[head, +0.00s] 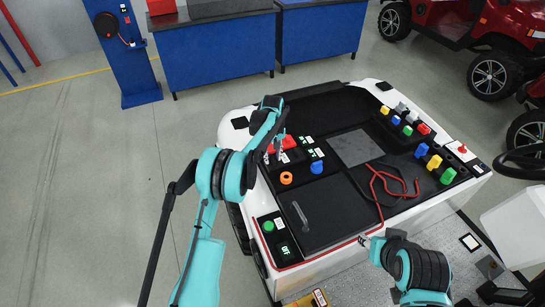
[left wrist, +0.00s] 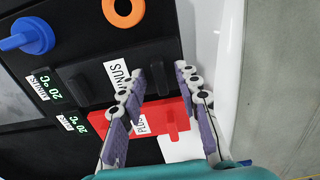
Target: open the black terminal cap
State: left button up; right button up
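The black terminal cap (left wrist: 90,90) lies closed and flat, with a white MINUS label and a narrow raised black tab (left wrist: 161,80) on its right side. In the head view it is mostly hidden behind my left gripper (head: 273,151). In the left wrist view my left gripper (left wrist: 158,73) is open, its two fingers on either side of the tab, with a gap to each; whether they touch the cap surface I cannot tell. The red cap (left wrist: 158,111), labelled PLUS, lies just below, partly covered by the fingers. My right arm shows at lower right in the head view; its finger state is unclear.
An orange ring (head: 286,178) and a blue knob (head: 317,167) stand beside the caps. A screen (head: 356,148), red and black cables (head: 395,186), and coloured knobs fill the right of the white-edged tester (head: 350,236). Blue cabinets (head: 215,55) stand behind. Left floor is clear.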

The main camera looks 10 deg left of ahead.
pick_arm(q)
grip_shut()
jog(key=shift+r, duration=0.1)
